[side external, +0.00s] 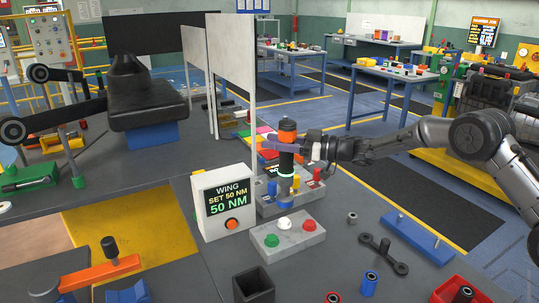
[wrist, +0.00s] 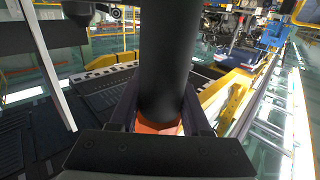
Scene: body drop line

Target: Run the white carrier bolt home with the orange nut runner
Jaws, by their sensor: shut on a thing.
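The white carrier bolt (side external: 285,223) sits between a green and a red bolt on the near grey block (side external: 290,242). The runner is behind this bolt, over the farther grey block. I cannot tell whether its lower end touches anything.
The farther grey block (side external: 262,209) carries blue, yellow and red pieces close to the runner. A sign box (side external: 208,190) reading "WING SET 50 NM" stands left of both blocks. A dark open box (side external: 254,287) is in front. A black wrench-like part (side external: 382,255) lies at right.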

